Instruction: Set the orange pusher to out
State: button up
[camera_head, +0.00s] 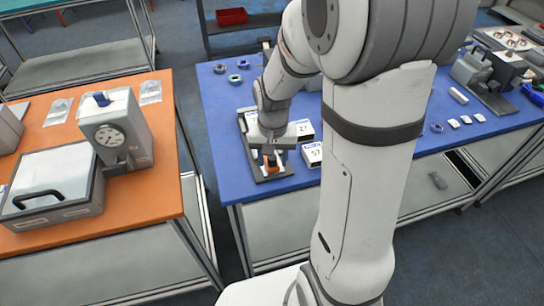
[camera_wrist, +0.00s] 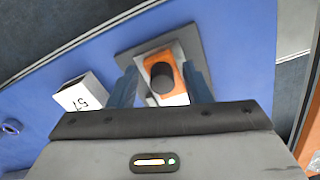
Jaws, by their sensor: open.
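The orange pusher (camera_wrist: 157,70) shows in the wrist view as an orange block with a dark round knob on top. It sits on a light plate over a dark grey base (camera_wrist: 208,50) on the blue table. My gripper (camera_wrist: 160,88) is open, with one finger on each side of the pusher. I cannot tell whether the fingers touch it. In the head view my gripper (camera_head: 269,150) is low over the device, and only a little of the orange pusher (camera_head: 271,163) shows beneath it.
White boxes with numbers (camera_head: 312,155) stand close to the right of the device; one also shows in the wrist view (camera_wrist: 80,95). Several small rings (camera_head: 235,78) lie at the back of the blue table (camera_head: 222,130). An orange table (camera_head: 165,190) with a gauge machine (camera_head: 118,130) stands left.

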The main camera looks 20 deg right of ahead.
notch_tip(320, 180, up, 8)
jog(key=shift+f, duration=0.1)
dwell(0.4)
